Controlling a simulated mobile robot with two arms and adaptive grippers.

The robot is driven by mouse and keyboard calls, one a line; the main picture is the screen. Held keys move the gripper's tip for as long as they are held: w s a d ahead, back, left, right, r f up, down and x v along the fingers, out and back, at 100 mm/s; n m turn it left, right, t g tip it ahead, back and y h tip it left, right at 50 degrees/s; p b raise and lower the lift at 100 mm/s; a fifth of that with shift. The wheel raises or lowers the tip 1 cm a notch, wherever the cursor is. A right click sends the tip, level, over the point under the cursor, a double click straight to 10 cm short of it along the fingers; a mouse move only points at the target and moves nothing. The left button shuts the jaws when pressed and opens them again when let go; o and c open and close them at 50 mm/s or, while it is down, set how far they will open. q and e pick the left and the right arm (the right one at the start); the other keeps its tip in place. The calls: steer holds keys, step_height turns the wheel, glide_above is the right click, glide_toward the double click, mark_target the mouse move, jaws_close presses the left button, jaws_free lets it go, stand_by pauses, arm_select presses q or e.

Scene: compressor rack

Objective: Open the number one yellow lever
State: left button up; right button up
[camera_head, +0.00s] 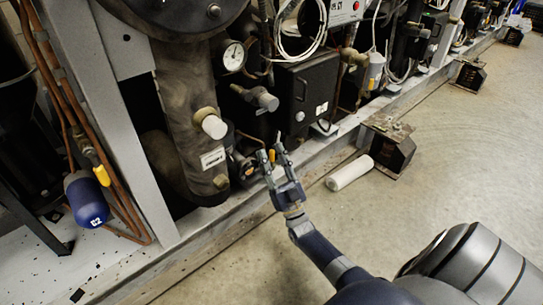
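My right gripper (273,158) reaches up from the bottom right to the lower front of the rack. Its two fingers are apart. A small yellow lever (272,156) shows between the fingertips; I cannot tell whether they touch it. Another small yellow-orange part (249,171) shows just left of the gripper, by the dark pipe fittings. A larger yellow lever (102,175) sits on the copper pipes at the left, above a blue cylinder (86,200). I cannot read a number on any lever. My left gripper is not in view.
A large dark vertical cylinder (185,100) with a pressure gauge (233,56) stands left of the gripper. A black box (306,95) is above it. A white roll (349,173) and a dark block (392,148) are to the right. The concrete floor at right is mostly clear.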

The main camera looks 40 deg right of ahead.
steer(key=v, duration=0.7)
steer(key=shift+f, duration=0.2)
steer(key=shift+s, duration=0.15)
